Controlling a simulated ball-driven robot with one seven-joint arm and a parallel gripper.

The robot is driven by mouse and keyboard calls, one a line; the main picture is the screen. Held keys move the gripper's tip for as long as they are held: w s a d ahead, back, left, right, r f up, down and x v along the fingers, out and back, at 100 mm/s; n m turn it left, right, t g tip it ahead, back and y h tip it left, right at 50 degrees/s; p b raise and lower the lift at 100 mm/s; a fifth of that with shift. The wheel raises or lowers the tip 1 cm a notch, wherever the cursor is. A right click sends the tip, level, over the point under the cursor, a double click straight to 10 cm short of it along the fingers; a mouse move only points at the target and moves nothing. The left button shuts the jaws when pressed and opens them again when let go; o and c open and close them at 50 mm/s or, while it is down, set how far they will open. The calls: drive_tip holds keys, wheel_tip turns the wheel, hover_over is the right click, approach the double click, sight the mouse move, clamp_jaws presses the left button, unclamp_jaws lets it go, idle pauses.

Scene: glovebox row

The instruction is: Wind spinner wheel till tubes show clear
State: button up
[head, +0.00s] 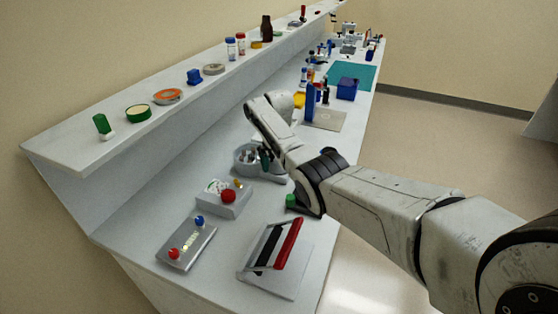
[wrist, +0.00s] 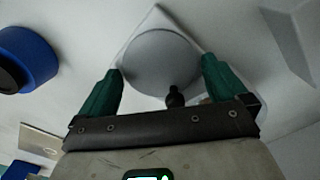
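The spinner (head: 243,160) is a grey round bowl on a grey base, with several small tubes in it, on the bench in the middle of the head view. The tubes are too small to tell if their contents are clear. In the wrist view a grey disc (wrist: 158,58), seemingly the wheel, lies between my fingers, with a dark knob (wrist: 174,96) at its near edge. My gripper (wrist: 162,68) is open, its two green fingers apart on either side of the disc; I cannot tell if they touch it. In the head view my gripper (head: 265,160) is beside the bowl, and my arm hides part of the spinner.
Nearer stand a box with a red button (head: 228,196), a two-button panel (head: 187,243) and a red-handled press (head: 275,257). A green-capped item (head: 291,201) sits close to my arm. A blue cylinder (wrist: 28,58) is left in the wrist view. A shelf (head: 75,137) runs above.

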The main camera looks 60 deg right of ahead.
wheel_tip(320, 180, up, 11)
drive_tip(key=shift+b, duration=0.3)
idle(0.4)
drive_tip(key=shift+d, duration=0.1)
